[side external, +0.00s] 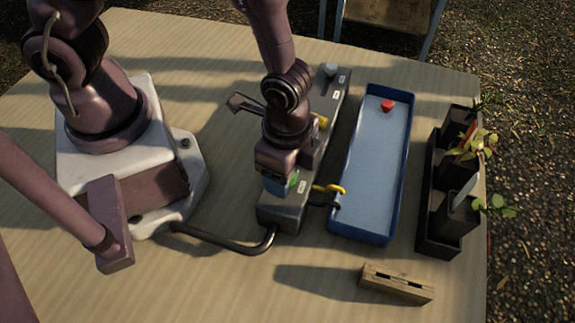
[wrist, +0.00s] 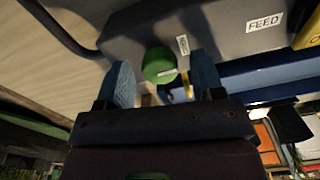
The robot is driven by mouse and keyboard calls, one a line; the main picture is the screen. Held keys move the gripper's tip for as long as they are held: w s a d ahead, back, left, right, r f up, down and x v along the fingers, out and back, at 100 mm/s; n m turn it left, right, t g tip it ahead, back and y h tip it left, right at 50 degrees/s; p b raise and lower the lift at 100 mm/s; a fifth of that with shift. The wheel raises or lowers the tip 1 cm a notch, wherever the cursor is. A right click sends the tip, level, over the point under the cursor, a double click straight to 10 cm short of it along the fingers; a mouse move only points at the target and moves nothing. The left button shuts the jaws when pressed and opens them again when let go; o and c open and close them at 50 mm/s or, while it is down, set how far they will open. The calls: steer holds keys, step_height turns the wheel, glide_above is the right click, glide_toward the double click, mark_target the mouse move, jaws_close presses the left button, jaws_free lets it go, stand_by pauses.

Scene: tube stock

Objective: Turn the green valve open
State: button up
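The green valve (wrist: 158,64) is a round knob with a white line on top, set on the grey manifold box (side external: 285,214). In the wrist view it lies between the two blue fingers of my gripper (wrist: 162,78), with a gap showing on each side. My gripper is open and holds nothing. In the side external view my gripper (side external: 279,187) is low over the near end of the box. It hides most of the green valve (side external: 293,180), so I cannot tell its exact height over the knob there.
A yellow spout (side external: 330,188) sticks out beside the valve toward the blue tray (side external: 400,170), which has a red piece (side external: 387,105) in it. A grey knob (side external: 330,70) is at the box's far end. A slotted wooden block (side external: 397,284) and dark planter (side external: 437,248) stand right.

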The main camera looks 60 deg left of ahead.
step_height(320, 180, up, 13)
stand_by(0.8)
steer(key=s+a+r+n+t, duration=0.3)
steer(key=a+r+n+t, duration=0.2)
steer(key=a+r+n, duration=0.6)
steer(key=a+r, duration=0.2)
steer(key=a, duration=0.2)
steer(key=shift+a+r+t, duration=0.3)
steer(key=shift+a+r, duration=0.05)
steer(key=shift+r, duration=0.05)
